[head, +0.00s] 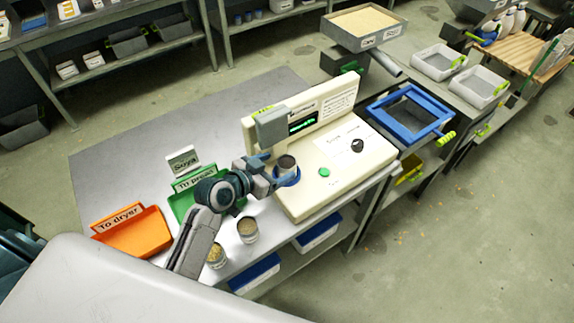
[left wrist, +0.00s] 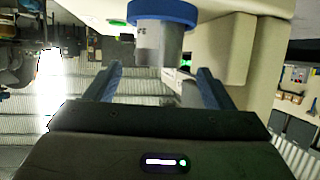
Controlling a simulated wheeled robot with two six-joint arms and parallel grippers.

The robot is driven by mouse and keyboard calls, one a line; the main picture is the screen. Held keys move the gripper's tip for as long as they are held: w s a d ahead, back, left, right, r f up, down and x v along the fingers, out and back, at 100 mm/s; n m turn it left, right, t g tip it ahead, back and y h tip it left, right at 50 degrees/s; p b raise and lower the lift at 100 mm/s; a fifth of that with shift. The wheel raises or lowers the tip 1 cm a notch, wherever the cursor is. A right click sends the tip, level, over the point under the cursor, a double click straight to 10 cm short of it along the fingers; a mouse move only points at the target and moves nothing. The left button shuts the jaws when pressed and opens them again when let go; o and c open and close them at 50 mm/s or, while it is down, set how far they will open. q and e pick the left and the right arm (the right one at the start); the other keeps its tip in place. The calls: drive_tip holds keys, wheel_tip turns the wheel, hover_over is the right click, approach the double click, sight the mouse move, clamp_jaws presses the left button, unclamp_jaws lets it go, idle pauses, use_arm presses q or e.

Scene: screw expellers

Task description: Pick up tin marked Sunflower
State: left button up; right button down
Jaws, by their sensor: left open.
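A grey tin (head: 287,162) stands in a blue ring (head: 291,181) on the cream machine. My left gripper (head: 272,173) is at this tin, its fingers open. In the left wrist view, which appears upside down, the tin (left wrist: 158,44) is between and beyond the spread fingers of the left gripper (left wrist: 160,69), with gaps on both sides. Its marking is only partly visible and I cannot read it. Two more open tins with grainy contents, one tin (head: 247,230) and another tin (head: 216,256), stand near the table's front edge; their labels are unreadable. My right gripper is not in view.
The cream machine (head: 335,150) has a display, a green button and a black knob. A green "To press" tray (head: 182,205), a "Soya" sign (head: 183,161) and an orange "To dryer" tray (head: 135,235) stand left. The grey table's back left (head: 150,140) is clear.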

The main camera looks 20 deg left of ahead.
sight(287, 165)
use_arm(q)
drive_tip(key=shift+w+d+f, duration=0.1)
drive_tip(key=shift+w+f, duration=0.05)
drive_tip(key=shift+w, duration=0.15)
drive_tip(key=p+x, duration=0.1)
drive_tip(key=x, duration=0.1)
drive_tip(key=p+x, duration=0.1)
drive_tip(key=x, duration=0.1)
drive_tip(key=shift+s+d+f, duration=0.1)
drive_tip(key=shift+f, duration=0.2)
drive_tip(key=shift+d+f, duration=0.1)
drive_tip(key=shift+f, duration=0.1)
drive_tip(key=shift+c, duration=0.2)
drive_tip(key=c, duration=1)
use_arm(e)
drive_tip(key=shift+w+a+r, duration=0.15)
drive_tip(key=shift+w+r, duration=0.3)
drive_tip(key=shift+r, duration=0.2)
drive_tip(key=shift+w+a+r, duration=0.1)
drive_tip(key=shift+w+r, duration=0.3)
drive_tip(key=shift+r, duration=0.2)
